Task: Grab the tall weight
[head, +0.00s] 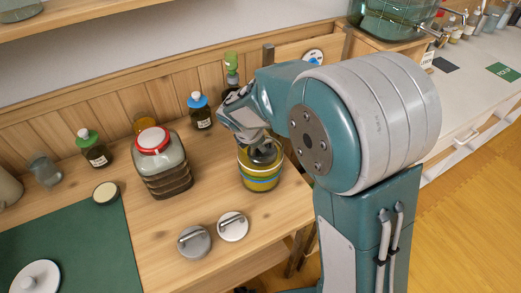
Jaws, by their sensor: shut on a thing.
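My gripper (258,138) points down over the mouth of a yellow, green and blue striped jar (261,178) on the wooden counter. It is shut on a dark grey piece (265,153) at the jar's mouth, which looks like the tall weight. The fingers and wrist hide much of this piece. I cannot tell how far down into the jar it reaches. Two round metal discs with bar handles, one grey (194,241) and one paler (233,226), lie flat on the counter in front of the jar.
A red-lidded jar (164,170) stands left of the striped jar. Small dark bottles with green (92,148) and blue (200,111) caps stand along the back panel. A green mat (75,240) with a white lid (36,278) lies at the front left. A glass tank (392,18) stands behind right.

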